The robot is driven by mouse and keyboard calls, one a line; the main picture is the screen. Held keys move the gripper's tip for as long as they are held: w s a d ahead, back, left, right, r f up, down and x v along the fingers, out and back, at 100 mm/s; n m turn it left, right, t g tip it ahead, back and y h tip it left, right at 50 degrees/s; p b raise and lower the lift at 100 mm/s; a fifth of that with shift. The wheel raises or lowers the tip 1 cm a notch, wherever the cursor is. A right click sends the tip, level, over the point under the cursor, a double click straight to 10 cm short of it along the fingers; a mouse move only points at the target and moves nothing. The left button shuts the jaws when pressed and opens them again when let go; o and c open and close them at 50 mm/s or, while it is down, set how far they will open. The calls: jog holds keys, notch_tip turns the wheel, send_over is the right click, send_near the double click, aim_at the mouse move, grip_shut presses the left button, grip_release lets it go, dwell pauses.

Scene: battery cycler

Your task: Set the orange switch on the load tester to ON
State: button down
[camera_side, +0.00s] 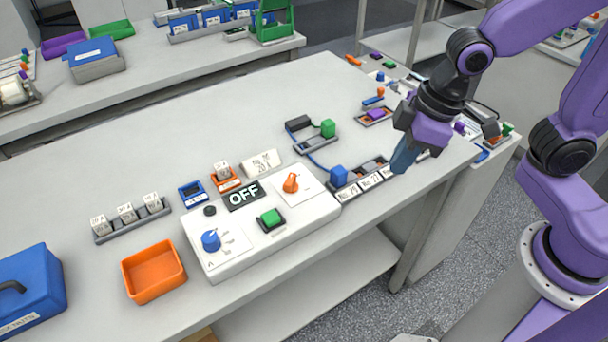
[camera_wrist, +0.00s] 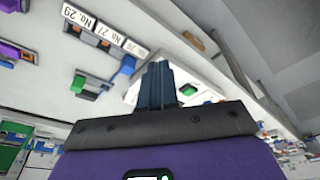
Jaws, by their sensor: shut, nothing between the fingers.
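The load tester (camera_side: 236,258) is a white box on the bench, left of my gripper in the side view. Its orange switch (camera_side: 291,184) is a knob on the right part of its top. A dark display (camera_side: 244,196) on the box reads OFF. A green button (camera_side: 270,219) and a blue knob (camera_side: 211,240) are also on its top. My gripper (camera_side: 402,160) is shut and empty, above the right end of the bench, well apart from the tester. Its dark blue fingers (camera_wrist: 158,82) show together in the wrist view, where the orange switch cannot be made out.
A row of labelled slots (camera_side: 371,182) with a blue block (camera_side: 338,176) lies between my gripper and the tester. An orange tray (camera_side: 154,271) and a blue case (camera_side: 28,292) stand at the left. A green block (camera_side: 328,128) sits behind. The bench's front edge is near.

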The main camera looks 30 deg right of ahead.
aim_at(290, 182)
jog(key=w+a+m+t, duration=0.1)
jog(key=w+a, duration=0.5)
jog(key=w, duration=0.1)
jog(key=shift+m+y, duration=0.4)
jog(key=shift+f, duration=0.2)
jog(key=x, duration=0.9)
jog(key=shift+w+f, duration=0.25)
jog(key=shift+w+a+f, duration=0.1)
jog(key=shift+w+a, duration=0.15)
jog(key=shift+w, duration=0.05)
jog(key=shift+w+a, duration=1.1)
jog(key=shift+w, duration=0.2)
